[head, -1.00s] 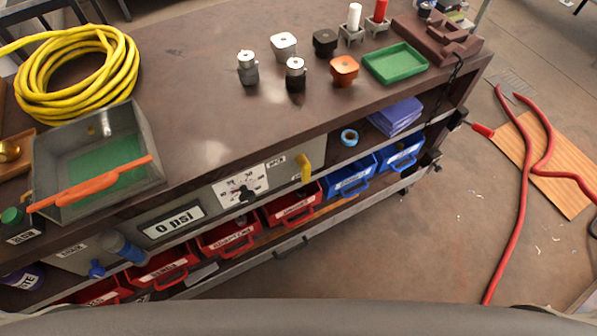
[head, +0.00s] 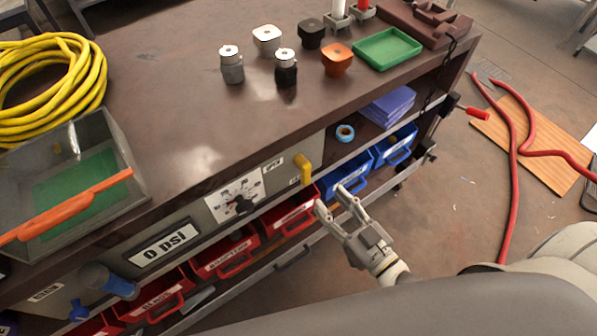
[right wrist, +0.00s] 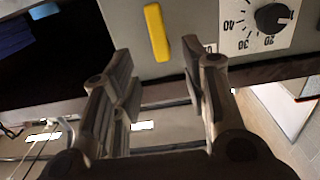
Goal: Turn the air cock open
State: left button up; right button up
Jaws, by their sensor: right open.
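The yellow lever handle (head: 304,168), which looks like the air cock, is on the grey panel under the bench top, right of the dial. It hangs roughly downward, slightly tilted. In the right wrist view the yellow handle (right wrist: 157,32) shows just beyond the gap between my fingers. My right gripper (head: 331,199) is open and empty, in front of the shelf, a little below and right of the handle and apart from it. The right wrist view shows both open fingers (right wrist: 157,60). My left gripper is not in view.
Red bins (head: 225,256) and blue bins (head: 345,180) sit below. The bench edge overhangs the panel.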

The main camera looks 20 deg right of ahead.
aim_at(308, 175)
jog(key=x, duration=1)
jog(key=shift+w+f+p, duration=0.1)
jog(key=shift+w+p, duration=0.15)
jog(key=shift+p, duration=0.15)
grip_shut()
